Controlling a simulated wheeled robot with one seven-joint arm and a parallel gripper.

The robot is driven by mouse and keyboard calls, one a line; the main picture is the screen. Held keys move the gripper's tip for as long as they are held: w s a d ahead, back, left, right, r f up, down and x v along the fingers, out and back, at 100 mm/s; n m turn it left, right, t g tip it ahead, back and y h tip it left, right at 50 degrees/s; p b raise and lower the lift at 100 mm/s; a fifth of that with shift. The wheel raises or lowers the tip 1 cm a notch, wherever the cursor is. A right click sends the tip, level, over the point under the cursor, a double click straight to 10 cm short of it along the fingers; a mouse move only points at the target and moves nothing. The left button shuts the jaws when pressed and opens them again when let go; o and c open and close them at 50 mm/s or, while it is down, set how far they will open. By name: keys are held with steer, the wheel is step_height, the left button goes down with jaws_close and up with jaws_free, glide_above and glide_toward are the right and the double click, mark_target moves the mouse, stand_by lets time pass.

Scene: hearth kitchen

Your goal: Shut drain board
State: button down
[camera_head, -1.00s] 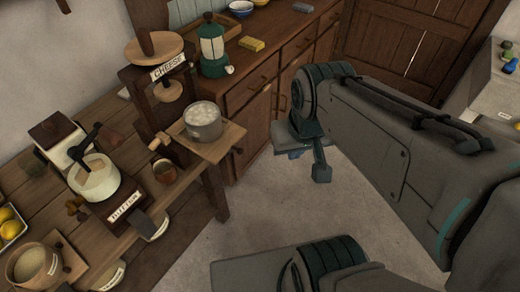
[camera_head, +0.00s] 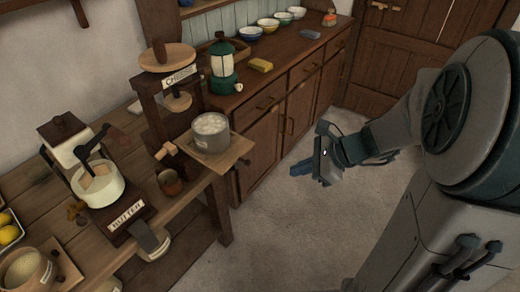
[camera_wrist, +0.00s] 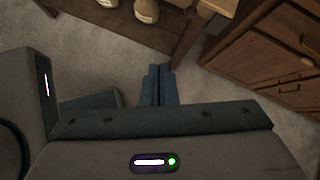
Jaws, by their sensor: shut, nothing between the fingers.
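The drain board (camera_head: 236,152) is a light wooden slab under the cheese press (camera_head: 160,108), jutting out past the table's right edge. A grey pot (camera_head: 211,133) of white lumps stands on it. A dark knob (camera_head: 244,162) shows at its outer end. My gripper (camera_head: 297,170) is shut and empty, in the air over the floor, to the right of the board and apart from it. In the wrist view its closed blue fingers (camera_wrist: 158,72) point toward the floor and the table's lower shelf. I cannot see how far the board's inner end reaches under the press.
The wooden table (camera_head: 120,250) holds a mill, a small brown cup (camera_head: 170,182) and a crate of lemons. A brown cabinet (camera_head: 275,125) behind carries a green lantern (camera_head: 222,66), a yellow sponge (camera_head: 261,65) and several bowls. The floor between the table and my arm is clear.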

steer(key=w+a+f+m+t, duration=0.1)
steer(key=w+a+f+m, duration=0.2)
steer(key=w+a+f, duration=0.4)
steer(key=shift+w+a+f+m+y, duration=0.35)
steer(key=shift+w+a, duration=0.3)
steer(key=shift+a, duration=0.4)
steer(key=shift+r, duration=0.1)
